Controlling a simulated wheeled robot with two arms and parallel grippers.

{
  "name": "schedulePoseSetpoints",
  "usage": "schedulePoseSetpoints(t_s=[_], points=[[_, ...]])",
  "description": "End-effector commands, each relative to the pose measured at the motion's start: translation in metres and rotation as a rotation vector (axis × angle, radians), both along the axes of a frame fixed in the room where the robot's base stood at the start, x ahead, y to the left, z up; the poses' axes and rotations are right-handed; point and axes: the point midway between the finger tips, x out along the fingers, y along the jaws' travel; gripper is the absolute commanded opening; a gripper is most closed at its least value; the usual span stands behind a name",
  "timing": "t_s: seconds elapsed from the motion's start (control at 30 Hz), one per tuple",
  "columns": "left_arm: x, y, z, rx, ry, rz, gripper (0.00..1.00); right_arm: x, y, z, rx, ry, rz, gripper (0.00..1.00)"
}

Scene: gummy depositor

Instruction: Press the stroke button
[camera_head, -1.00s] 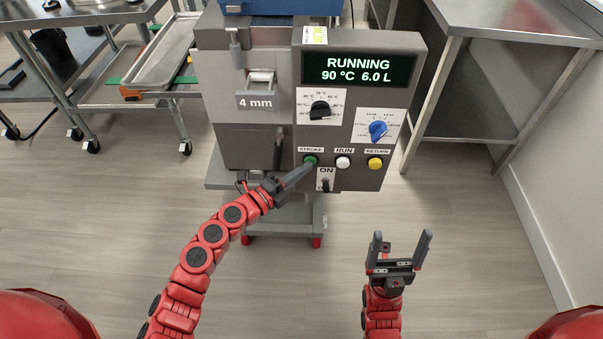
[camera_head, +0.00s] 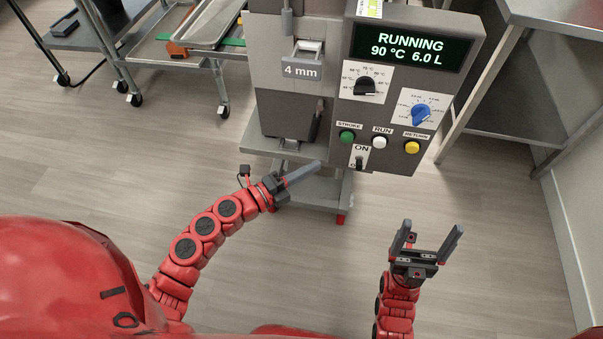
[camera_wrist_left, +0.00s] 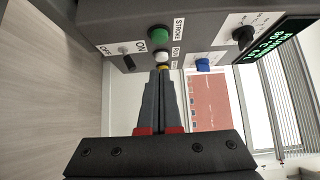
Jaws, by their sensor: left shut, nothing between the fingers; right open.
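The green STROKE button (camera_head: 347,137) is on the front panel of the grey depositor (camera_head: 403,95), left of the white RUN button (camera_head: 380,142) and the yellow RETURN button (camera_head: 412,147). The display (camera_head: 410,47) reads RUNNING, 90 °C, 6.0 L. My left gripper (camera_head: 318,165) is shut and empty, apart from the panel, below and left of the STROKE button. In the left wrist view the STROKE button (camera_wrist_left: 160,34) shows beyond the shut fingertips (camera_wrist_left: 162,72). My right gripper (camera_head: 432,229) is open and empty, low at the right, below the machine.
An ON toggle switch (camera_head: 360,162) sits below the buttons. A black dial (camera_head: 366,86) and a blue dial (camera_head: 421,114) are above them. A wheeled cart with a tray (camera_head: 207,25) stands left, a steel table (camera_head: 560,14) right. The floor in front is clear.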

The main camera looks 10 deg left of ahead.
Motion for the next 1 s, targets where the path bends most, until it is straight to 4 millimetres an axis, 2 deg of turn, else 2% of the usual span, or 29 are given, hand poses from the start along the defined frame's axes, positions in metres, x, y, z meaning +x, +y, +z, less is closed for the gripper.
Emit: schedulePoseSetpoints(t_s=[0.1,0.23,0.83,0.93,1.0], points=[[-0.011,0.011,0.0,0.001,0.001,0.0,0.0,0.0,0.0,0.0,0.0,0.0,0.0,0.88],[-0.017,0.016,0.0,0.0,0.0,-0.001,0.0,0.0,0.0,0.0,0.0,0.0,0.0,0.88],[-0.019,0.016,0.001,-0.004,0.001,-0.005,0.0,0.0,0.0,0.001,0.0,0.0,0.0,0.88],[-0.026,0.007,0.015,-0.079,0.021,-0.045,0.0,0.0,0.0,0.012,0.0,0.0,0.0,0.88],[-0.04,-0.007,0.041,-0.218,0.042,-0.115,0.0,0.0,0.0,0.027,0.0,0.0,0.0,0.88]])
